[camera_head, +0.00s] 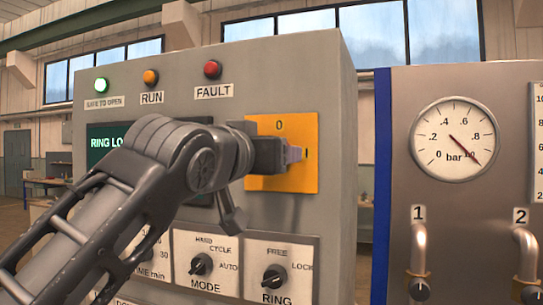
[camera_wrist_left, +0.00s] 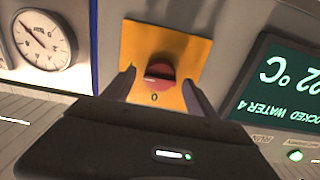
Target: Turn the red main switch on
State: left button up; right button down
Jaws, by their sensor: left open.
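The red main switch (camera_wrist_left: 159,70) is a round red knob on a yellow plate (camera_head: 309,130) on the grey control cabinet. A "0" is printed above the knob's place in the head view, where my gripper hides the knob. My left gripper (camera_head: 294,154) is in front of the plate. In the left wrist view, which is turned over, its two fingers (camera_wrist_left: 158,86) are open, one on each side of the knob, with gaps showing. I cannot tell whether the fingertips touch the plate or which way the knob points. My right gripper is not in view.
Above the plate are a lit green lamp (camera_head: 101,85), an orange lamp (camera_head: 151,77) and a red lamp (camera_head: 212,69). Below are the MODE knob (camera_head: 201,264) and RING knob (camera_head: 274,278). A steel panel with a pressure gauge (camera_head: 453,139) and pipes stands to the right.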

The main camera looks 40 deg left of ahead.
pick_arm(q)
jog(key=b+v, duration=0.1)
jog(key=v, duration=0.5)
jog(key=shift+s, duration=0.25)
